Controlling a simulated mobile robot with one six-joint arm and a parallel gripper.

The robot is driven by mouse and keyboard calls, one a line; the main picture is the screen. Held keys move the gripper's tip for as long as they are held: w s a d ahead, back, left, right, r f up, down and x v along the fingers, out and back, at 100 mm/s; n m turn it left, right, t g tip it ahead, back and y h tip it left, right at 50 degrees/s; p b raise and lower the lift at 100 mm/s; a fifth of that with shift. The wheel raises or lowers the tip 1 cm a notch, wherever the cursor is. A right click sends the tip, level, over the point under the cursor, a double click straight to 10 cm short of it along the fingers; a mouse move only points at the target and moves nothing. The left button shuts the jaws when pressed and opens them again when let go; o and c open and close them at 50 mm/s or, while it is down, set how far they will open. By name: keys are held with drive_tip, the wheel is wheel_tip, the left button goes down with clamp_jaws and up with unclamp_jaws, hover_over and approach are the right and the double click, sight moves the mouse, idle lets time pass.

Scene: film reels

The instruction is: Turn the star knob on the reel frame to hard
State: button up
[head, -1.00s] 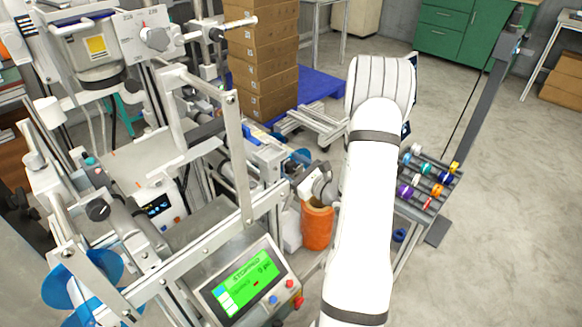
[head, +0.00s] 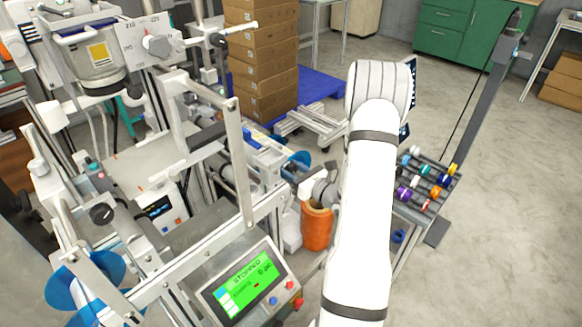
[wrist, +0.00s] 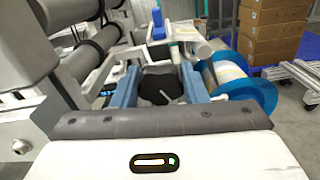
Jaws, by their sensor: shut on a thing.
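The star knob (wrist: 158,80) is a dark, lobed knob with a short pale line on its face, in the middle of the wrist view. My gripper (wrist: 160,88) has one blue-grey finger on each side of the knob and is shut on it. The pale line slants down to the right in that view. Any hard or soft marking is not readable. In the head view my arm hides the knob and my fingers; only my grey wrist part shows beside the reel frame (head: 248,165).
A blue-flanged reel (wrist: 235,80) sits close to the right of my fingers. Grey rollers (wrist: 90,50) are at the left. A control screen (head: 245,278) reads STOPPED. An orange bin (head: 317,226) stands below my wrist. A rack of coloured spools (head: 428,182) stands right of my arm.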

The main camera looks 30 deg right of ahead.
drive_tip(key=shift+m, duration=0.5)
drive_tip(key=o, duration=1)
drive_tip(key=shift+v, duration=3.95)
